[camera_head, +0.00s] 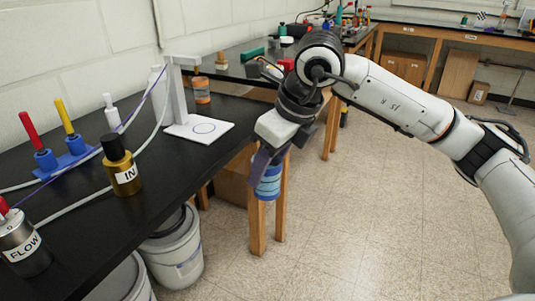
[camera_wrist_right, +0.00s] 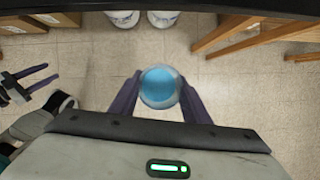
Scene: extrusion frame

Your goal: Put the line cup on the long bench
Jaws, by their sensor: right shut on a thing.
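The line cup (camera_head: 268,183), blue with darker bands, hangs in my right gripper (camera_head: 266,166) over the floor, just right of the black-topped bench (camera_head: 178,160) along the left wall. The right gripper is shut on it; in the right wrist view its two fingers (camera_wrist_right: 158,95) press the sides of the round blue cup (camera_wrist_right: 159,86). The cup looks roughly upright and is clear of the bench. My left gripper (camera_wrist_right: 45,78) shows at the left of the wrist view, fingers apart and empty. I cannot tell for sure which bench is the long one.
On the left bench stand a white stand with a circle-marked base (camera_head: 200,128), an orange jar (camera_head: 201,90), a gold IN bottle (camera_head: 121,165), a FLOW canister (camera_head: 22,243) and a blue rack (camera_head: 68,155). Buckets (camera_head: 175,250) stand below. Another bench (camera_head: 455,35) crosses the back.

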